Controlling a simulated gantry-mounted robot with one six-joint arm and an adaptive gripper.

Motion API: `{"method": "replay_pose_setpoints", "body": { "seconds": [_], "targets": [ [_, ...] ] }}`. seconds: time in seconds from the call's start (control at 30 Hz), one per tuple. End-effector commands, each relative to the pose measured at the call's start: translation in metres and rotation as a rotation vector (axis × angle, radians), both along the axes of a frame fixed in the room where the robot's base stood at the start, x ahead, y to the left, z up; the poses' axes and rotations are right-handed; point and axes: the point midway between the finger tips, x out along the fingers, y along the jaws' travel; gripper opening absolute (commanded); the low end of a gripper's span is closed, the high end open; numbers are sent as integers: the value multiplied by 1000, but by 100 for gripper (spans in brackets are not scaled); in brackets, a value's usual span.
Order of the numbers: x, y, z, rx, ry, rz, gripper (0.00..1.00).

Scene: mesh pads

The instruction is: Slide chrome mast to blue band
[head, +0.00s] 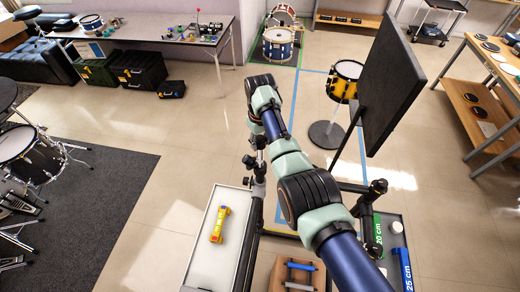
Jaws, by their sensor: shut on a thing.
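My arm reaches forward from the bottom right and bends at the wrist. My gripper (259,142) hangs below the wrist, small and dark, shut on the upper part of a slim upright post. This post looks like the chrome mast (259,170), standing with dark knobs and clamps at its side. The wrist and gripper partly hide the place of the grip, and the fingertips are too small to make out. I cannot make out a blue band on the mast. Blue tape (363,153) lies on the floor beyond.
A black panel (390,85) stands close to the right of my arm. A pale tray (207,240) with a yellow and red tool (220,224) is left of the post. A green 20 cm block (378,235) and a blue 25 cm block (402,268) are at lower right. A yellow drum (345,82) stands beyond.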

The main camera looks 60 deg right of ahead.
Motion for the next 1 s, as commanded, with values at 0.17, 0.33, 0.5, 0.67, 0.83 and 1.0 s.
{"method": "replay_pose_setpoints", "body": {
  "seconds": [0.17, 0.33, 0.5, 0.67, 0.83, 1.0],
  "targets": [
    [0, 0, 7, 0, 0, 0, 0],
    [0, 0, 9, -1, -1, 0, 0],
    [0, 0, 12, -1, -1, 0, 0],
    [0, 0, 15, -1, -1, 0, 0],
    [0, 0, 19, -1, -1, 0, 0],
    [0, 0, 22, -1, -1, 0, 0]
  ]
}}
